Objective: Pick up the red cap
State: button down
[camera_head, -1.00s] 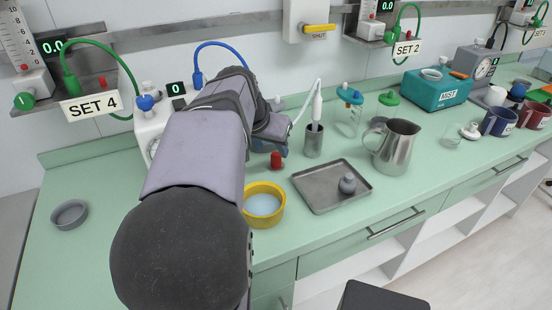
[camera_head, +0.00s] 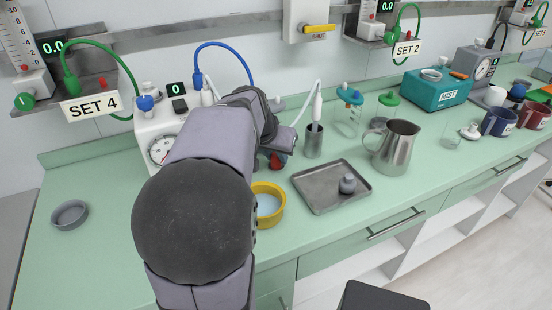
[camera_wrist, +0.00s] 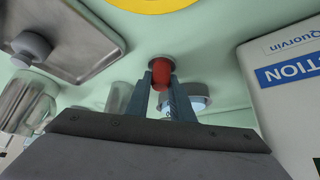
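The red cap (camera_head: 275,162) stands on the green counter, left of the steel cup and behind the yellow bowl. My arm partly hides it in the head view. In the wrist view the red cap (camera_wrist: 162,69) shows at the tips of my gripper (camera_wrist: 161,78), with one blue-grey finger on each side. The fingers are apart. I cannot tell whether they touch the cap. In the head view the fingers are mostly hidden by my arm.
The yellow bowl (camera_head: 279,207) is close in front. A steel tray (camera_head: 319,203) with a small grey object (camera_head: 348,183) lies to the right. The steel cup (camera_head: 314,144) holds a white tool. A white gauge box (camera_head: 150,125) stands behind left. The left counter is fairly clear.

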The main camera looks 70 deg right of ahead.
jog(key=shift+r, duration=0.2)
notch_tip(320, 180, up, 18)
jog(key=p, duration=0.3)
jog(key=shift+f, duration=0.15)
dwell(0.5)
